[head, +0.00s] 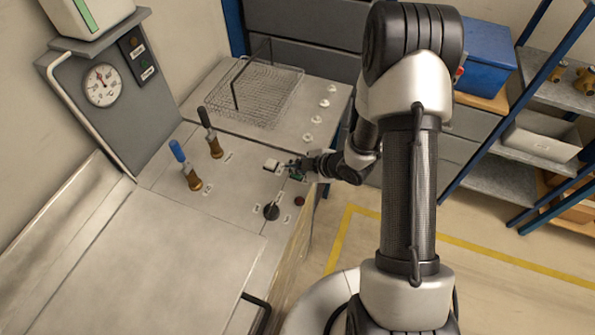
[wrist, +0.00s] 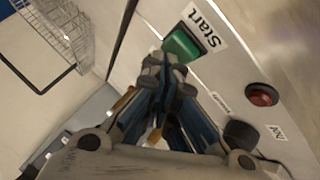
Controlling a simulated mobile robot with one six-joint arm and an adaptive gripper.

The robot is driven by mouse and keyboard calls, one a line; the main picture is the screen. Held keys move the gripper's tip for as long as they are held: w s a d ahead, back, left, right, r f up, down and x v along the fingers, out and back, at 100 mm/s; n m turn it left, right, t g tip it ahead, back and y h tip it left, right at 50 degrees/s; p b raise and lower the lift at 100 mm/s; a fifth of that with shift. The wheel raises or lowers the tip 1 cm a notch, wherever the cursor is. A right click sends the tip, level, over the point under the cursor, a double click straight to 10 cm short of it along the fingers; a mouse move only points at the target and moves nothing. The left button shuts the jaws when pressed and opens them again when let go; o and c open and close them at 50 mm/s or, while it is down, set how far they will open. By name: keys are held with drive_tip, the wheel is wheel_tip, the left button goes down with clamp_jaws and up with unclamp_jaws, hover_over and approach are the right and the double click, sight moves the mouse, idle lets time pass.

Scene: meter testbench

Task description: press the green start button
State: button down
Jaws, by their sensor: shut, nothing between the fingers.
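The green start button (wrist: 183,45) sits on the bench's metal front panel beside a white label reading "Start", in the wrist view. My gripper (wrist: 166,72) is shut and empty, with its fingertips right at the lower edge of the green button. I cannot tell whether the tips touch it. In the head view my gripper (head: 291,166) is at the bench's right edge, and a bit of the green button (head: 297,177) shows beside the fingers.
A red button (wrist: 262,95) and a black knob (head: 271,211) are close by on the bench. Two valve levers, one blue-handled (head: 178,151) and one black-handled (head: 205,118), stand farther left. A wire basket (head: 250,92) sits at the back. Floor is clear right of the bench.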

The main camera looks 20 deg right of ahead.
sight(296, 174)
drive_tip(key=shift+f+b, duration=0.3)
drive_tip(key=shift+r, duration=0.1)
idle(0.4)
drive_tip(key=shift+r+p, duration=0.65)
drive_tip(key=shift+r, duration=0.1)
drive_tip(key=shift+r+p, duration=1.9)
drive_tip(key=shift+r, duration=0.6)
